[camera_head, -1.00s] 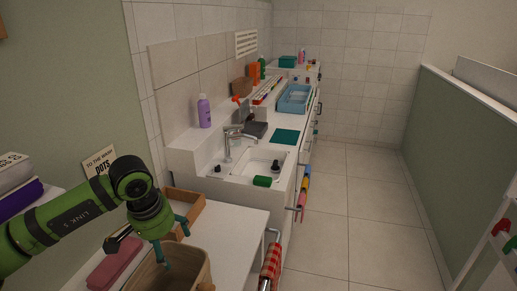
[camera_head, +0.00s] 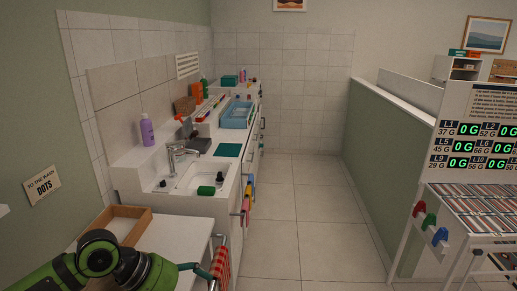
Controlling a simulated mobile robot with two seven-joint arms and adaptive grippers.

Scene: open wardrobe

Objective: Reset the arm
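My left arm, green with dark joints, comes in low at the left edge of the head view. Its gripper (camera_head: 200,270) is near the bottom edge, over the front of the white counter (camera_head: 176,235) and beside the red checked cloth (camera_head: 221,264). Only part of its teal fingers shows, so I cannot tell how far apart they are. I see nothing held in them. My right arm and gripper are not in view.
A wooden tray (camera_head: 147,217) lies on the counter behind my arm. Beyond are a sink (camera_head: 190,182), a purple bottle (camera_head: 147,130) and a blue bin (camera_head: 237,115). The tiled floor (camera_head: 300,215) is clear. A white rack with a panel of digital displays (camera_head: 480,130) stands at right.

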